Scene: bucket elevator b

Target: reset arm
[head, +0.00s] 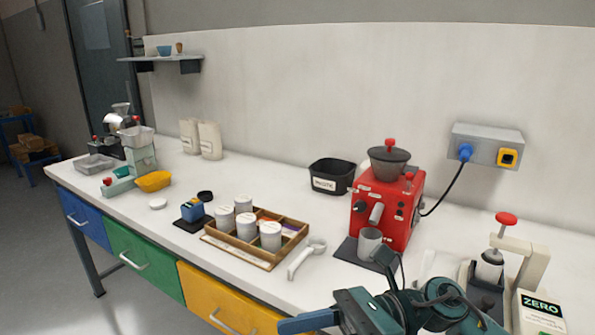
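My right arm comes in from the bottom right, dark and teal. Its gripper (310,321) points left over the front edge of the bench, below the red machine. A blue finger-like part shows at its left end. The lower part of the gripper is cut off by the frame, so I cannot tell whether it is open or shut. I see nothing held in it. My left gripper is not in view.
The white bench (130,215) holds a red machine (385,205) with a grey cup (369,243), a wooden tray (262,256) with white canisters, a white-handled tool (306,257), a black bin (331,177) and a press (490,265) beside a ZERO sign (541,312). Clear bench lies behind the tray.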

